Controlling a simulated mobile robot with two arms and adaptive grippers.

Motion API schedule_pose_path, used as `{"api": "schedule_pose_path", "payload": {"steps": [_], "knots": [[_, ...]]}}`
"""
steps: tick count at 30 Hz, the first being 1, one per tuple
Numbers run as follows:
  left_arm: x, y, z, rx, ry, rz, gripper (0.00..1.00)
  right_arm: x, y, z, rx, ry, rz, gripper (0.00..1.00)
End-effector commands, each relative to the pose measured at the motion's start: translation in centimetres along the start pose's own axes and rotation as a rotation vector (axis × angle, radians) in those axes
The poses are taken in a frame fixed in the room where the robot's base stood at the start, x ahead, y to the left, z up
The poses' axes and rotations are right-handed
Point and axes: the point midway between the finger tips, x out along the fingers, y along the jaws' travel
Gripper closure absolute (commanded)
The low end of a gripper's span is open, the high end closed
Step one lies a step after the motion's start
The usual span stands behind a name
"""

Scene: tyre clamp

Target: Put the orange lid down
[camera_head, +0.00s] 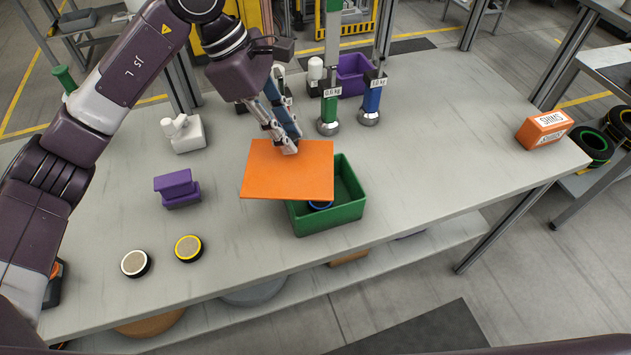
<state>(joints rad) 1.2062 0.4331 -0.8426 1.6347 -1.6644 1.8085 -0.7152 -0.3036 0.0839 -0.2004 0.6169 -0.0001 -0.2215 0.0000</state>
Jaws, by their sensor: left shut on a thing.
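The orange lid (285,174) is a flat square plate. My left gripper (290,148) is shut on it at its far edge and holds it over the left part of the green box (350,208). The lid covers part of the box's opening. A blue-rimmed round thing (320,205) shows inside the box, partly hidden by the lid. I cannot tell whether the lid touches the box or the table. My right gripper does not show.
Green (328,115) and blue (371,105) weights and a purple bin (352,72) stand behind. An orange SHIMS box (544,129) is far right. The table's right half is mostly clear.

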Motion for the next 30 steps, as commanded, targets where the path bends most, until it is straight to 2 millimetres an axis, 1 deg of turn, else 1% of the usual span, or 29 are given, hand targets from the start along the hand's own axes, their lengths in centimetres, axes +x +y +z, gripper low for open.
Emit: {"api": "schedule_pose_path", "payload": {"steps": [1,6,9,12,14,21,28,30], "knots": [[-0.2,0.6,1.0,-0.051,0.001,0.024,1.00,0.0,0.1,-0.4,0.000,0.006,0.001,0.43],[-0.9,2.4,3.1,-0.226,0.011,0.096,1.00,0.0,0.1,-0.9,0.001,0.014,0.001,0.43],[-1.1,3.0,3.9,-0.292,0.014,0.121,1.00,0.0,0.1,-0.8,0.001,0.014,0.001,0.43],[-1.2,3.3,4.1,-0.330,0.018,0.136,1.00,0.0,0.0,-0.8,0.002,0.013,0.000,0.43],[-0.7,3.3,4.1,-0.342,0.018,0.137,1.00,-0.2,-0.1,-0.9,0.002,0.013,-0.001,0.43],[2.8,3.1,2.6,-0.347,0.019,0.138,1.00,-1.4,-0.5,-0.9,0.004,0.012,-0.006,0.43],[4.7,3.0,1.8,-0.345,0.018,0.138,1.00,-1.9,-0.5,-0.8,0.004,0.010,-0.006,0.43],[5.7,2.9,1.4,-0.345,0.020,0.136,1.00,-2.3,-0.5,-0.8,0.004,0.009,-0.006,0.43]]}}
